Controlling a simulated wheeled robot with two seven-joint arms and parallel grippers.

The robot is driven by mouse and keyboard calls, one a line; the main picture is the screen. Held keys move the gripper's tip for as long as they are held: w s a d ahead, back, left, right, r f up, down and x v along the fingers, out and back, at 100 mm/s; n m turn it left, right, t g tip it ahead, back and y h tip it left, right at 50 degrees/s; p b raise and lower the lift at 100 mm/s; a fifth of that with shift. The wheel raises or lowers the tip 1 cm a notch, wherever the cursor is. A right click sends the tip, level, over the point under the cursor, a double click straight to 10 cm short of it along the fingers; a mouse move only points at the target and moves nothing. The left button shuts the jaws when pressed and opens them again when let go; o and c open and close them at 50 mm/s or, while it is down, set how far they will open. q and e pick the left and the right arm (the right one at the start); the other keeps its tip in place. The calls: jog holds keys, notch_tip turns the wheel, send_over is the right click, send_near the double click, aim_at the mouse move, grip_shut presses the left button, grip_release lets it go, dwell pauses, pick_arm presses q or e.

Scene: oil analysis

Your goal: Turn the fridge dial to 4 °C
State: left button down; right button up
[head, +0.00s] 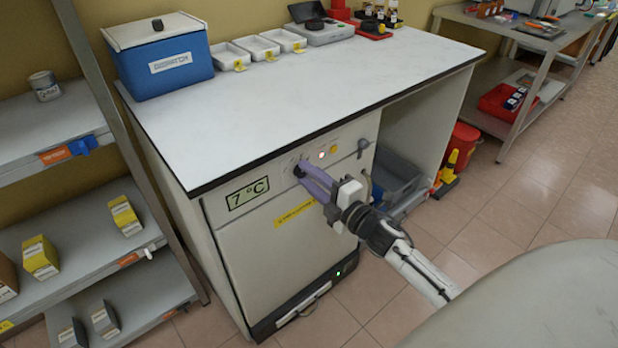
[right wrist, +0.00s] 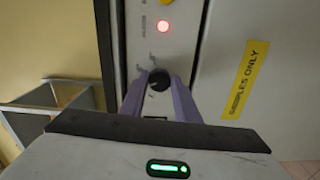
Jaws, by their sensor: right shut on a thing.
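The fridge (head: 270,262) is a white cabinet under the worktop. Its display (head: 248,194) reads 7 °C. The black round dial (head: 299,170) sits on the fridge's upper front panel, right of the display; it also shows in the right wrist view (right wrist: 158,79). My right gripper (head: 304,172) has its purple fingers at the dial, one on each side of it, shut on it. In the right wrist view the fingers (right wrist: 158,88) partly hide the dial's sides. My left gripper is not in view.
A red lit lamp (right wrist: 163,26) is on the panel by the dial. A yellow "samples only" label (head: 294,213) is on the fridge door. The worktop (head: 300,95) overhangs the panel. A grey bin (head: 398,180) stands in the open bay to the right.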

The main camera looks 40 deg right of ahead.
jog(key=shift+n, duration=0.5)
jog(key=o, duration=1)
jog(key=shift+o, duration=0.2)
jog(key=s, duration=1)
jog(key=shift+s+d, duration=0.15)
jog(key=shift+d, duration=0.2)
